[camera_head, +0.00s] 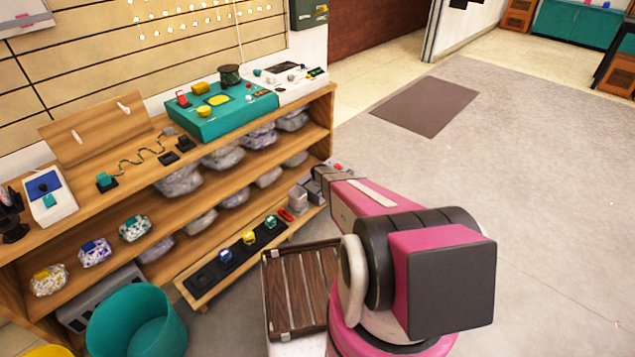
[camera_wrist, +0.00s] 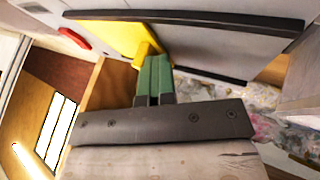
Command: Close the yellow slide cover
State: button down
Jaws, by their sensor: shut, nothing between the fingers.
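The yellow slide cover (camera_wrist: 112,36) shows in the wrist view. It is a yellow panel at the left end of a dark-edged slot, with a yellow tab projecting toward me. My gripper (camera_wrist: 155,70) has its green fingers together and empty. The fingertips are at the tab, and I cannot tell if they touch it. A grey flat surface (camera_wrist: 215,42) lies to the right of the cover between two black rails (camera_wrist: 190,18). In the head view my arm reaches to the right end of the wooden shelf, and the cover cannot be made out there.
The wooden shelf (camera_head: 232,120) holds a teal control box (camera_head: 220,112) and several bagged items. A red part (camera_wrist: 72,36) sits left of the cover. A teal bin (camera_head: 135,325) and a slatted wooden crate (camera_head: 268,300) stand nearby. Open floor (camera_head: 500,180) lies right.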

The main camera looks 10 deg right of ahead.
jog(key=shift+w+d, duration=0.15)
jog(key=shift+d, duration=0.1)
jog(key=shift+s+r, duration=0.3)
jog(key=shift+r, duration=0.15)
jog(key=s+a+r+m+g+y, duration=0.1)
jog(key=s+a+r+m+g, duration=0.2)
jog(key=s+r, duration=1.5)
jog(key=s+a+r+m+g+y, duration=0.1)
jog(key=s+a+r+m+g, duration=0.2)
jog(key=s+r, duration=1.4)
jog(key=s+a+g, duration=0.1)
jog(key=s+a, duration=0.1)
jog(key=s, duration=0.5)
jog(key=shift+s+r, duration=0.3)
jog(key=shift+r, duration=0.1)
jog(key=shift+a, duration=0.1)
